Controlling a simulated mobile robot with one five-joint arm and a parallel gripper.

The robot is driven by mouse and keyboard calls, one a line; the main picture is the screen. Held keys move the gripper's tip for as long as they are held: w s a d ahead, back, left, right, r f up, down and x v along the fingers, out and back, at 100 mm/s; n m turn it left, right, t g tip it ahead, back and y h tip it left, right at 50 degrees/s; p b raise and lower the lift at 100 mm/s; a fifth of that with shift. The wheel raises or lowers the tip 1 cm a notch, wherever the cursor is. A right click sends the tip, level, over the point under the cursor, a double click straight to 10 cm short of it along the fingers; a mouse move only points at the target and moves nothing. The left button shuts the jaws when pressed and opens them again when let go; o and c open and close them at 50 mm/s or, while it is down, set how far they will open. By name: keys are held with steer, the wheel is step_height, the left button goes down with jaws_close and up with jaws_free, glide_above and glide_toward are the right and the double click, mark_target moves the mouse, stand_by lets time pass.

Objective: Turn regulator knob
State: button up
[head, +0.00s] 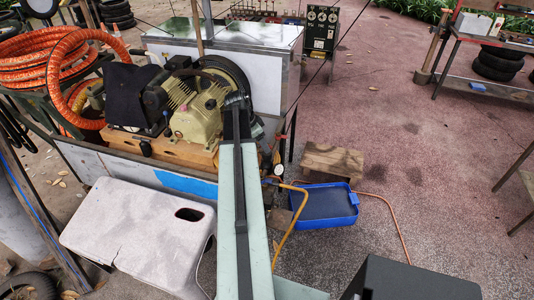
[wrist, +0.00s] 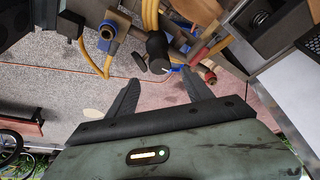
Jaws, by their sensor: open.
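In the wrist view my gripper (wrist: 160,77) is open, with its two dark fingers spread and nothing held between them. A dark, round-ended cylinder (wrist: 157,48), which looks like the regulator knob, lies just beyond the gap between the fingertips, and I see no contact. A yellow hose runs behind it. In the head view my arm reaches toward the compressor (head: 198,110) and hides the fingers and the knob. A small round gauge (head: 277,169) shows right of my arm.
In the wrist view a blue fitting (wrist: 108,31) is left of the cylinder and a red-handled part (wrist: 200,52) right of it. In the head view a blue tray (head: 325,222) and a wooden block (head: 332,160) lie on the ground. Orange hose (head: 50,58) is coiled at left.

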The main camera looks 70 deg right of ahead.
mark_target(267, 156)
steer(key=b+x, duration=0.7)
steer(key=x, duration=0.1)
steer(key=shift+w+a, duration=0.1)
steer(key=shift+r, duration=0.1)
jaws_close()
steer(key=shift+a, duration=0.15)
